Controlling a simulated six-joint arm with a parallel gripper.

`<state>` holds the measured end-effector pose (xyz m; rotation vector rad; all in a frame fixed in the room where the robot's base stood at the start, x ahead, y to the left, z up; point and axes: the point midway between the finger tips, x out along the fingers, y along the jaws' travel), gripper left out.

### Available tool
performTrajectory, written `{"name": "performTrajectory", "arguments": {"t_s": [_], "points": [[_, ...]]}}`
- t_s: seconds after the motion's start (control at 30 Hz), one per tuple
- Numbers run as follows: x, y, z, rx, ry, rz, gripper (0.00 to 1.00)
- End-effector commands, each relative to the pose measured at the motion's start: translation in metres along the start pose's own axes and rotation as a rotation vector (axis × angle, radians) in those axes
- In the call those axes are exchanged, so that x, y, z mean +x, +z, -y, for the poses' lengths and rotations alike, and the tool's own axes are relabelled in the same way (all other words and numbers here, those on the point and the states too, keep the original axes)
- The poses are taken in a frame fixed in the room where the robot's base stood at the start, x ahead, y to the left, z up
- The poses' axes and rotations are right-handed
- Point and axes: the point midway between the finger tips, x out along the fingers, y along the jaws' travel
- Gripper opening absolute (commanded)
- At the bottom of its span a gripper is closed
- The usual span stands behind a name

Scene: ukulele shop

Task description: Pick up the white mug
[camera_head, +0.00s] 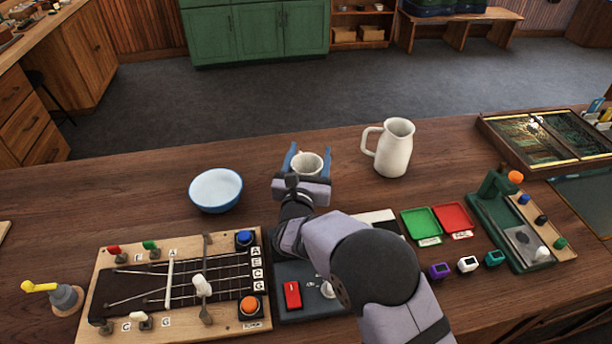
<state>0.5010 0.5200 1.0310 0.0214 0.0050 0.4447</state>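The white mug (307,161) stands near the middle of the wooden table, its rim and open top showing. My gripper (309,162) reaches out to it from the near side, with one blue finger on the left of the mug and one on the right. The fingers are apart with the mug between them. I cannot tell whether they press on it or leave a small gap. The mug's lower part is hidden behind my gripper, and it seems to be at table height.
A cream pitcher (393,148) stands close on the right. A pale blue bowl (216,189) is on the left. A stringed board (180,284), green tray (421,223) and red tray (453,218) lie nearer. The table behind the mug is clear.

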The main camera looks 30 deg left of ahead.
Motion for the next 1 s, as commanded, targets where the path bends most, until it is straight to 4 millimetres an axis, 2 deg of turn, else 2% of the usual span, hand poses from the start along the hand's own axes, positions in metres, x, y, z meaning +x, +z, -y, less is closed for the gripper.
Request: {"name": "performTrajectory", "arguments": {"t_s": [0.07, 0.57, 1.0], "points": [[0.0, 0.002, 0.0, 0.001, 0.0, 0.005, 0.23], [0.0, 0.006, -0.001, 0.002, 0.0, 0.005, 0.23], [0.0, 0.033, -0.001, 0.004, 0.0, 0.007, 0.23]]}}
